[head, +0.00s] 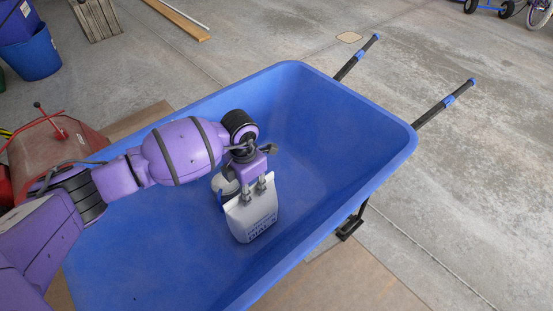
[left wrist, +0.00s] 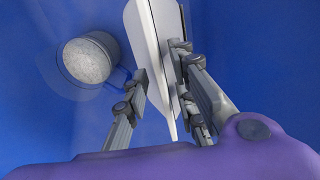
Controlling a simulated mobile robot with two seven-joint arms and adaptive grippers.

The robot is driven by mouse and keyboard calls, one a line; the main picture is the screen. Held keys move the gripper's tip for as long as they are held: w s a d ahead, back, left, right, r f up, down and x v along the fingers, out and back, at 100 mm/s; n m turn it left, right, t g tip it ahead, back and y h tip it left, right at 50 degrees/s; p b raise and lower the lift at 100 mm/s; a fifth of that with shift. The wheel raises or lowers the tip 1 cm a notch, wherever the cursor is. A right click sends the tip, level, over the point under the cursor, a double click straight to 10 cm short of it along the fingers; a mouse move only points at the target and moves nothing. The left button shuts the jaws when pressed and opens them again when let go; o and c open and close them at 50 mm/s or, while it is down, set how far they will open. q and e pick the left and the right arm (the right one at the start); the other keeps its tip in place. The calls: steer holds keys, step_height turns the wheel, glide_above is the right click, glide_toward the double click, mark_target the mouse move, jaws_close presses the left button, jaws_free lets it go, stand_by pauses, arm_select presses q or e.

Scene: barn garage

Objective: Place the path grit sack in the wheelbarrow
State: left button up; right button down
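The path grit sack (head: 252,222) is a small white bag with dark print, upright inside the blue wheelbarrow (head: 385,160). My left gripper (head: 255,192) reaches down into the wheelbarrow and is at the sack's top edge. In the left wrist view, the sack (left wrist: 152,60) is seen edge-on between the fingers (left wrist: 160,88), with two on its right face and one close against its left. The gripper looks shut on it. Whether the sack's base touches the wheelbarrow floor is hard to tell. My right gripper is not in view.
A round container with a pale grainy top (left wrist: 88,60) stands beside the sack, partly hidden in the head view. The wheelbarrow's handles (head: 440,105) point to the upper right. A reddish barrow (head: 55,150) and blue bucket (head: 32,55) stand left.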

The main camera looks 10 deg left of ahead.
arm_select(q)
step_height(320, 180, up, 12)
steer(key=shift+p, duration=0.35)
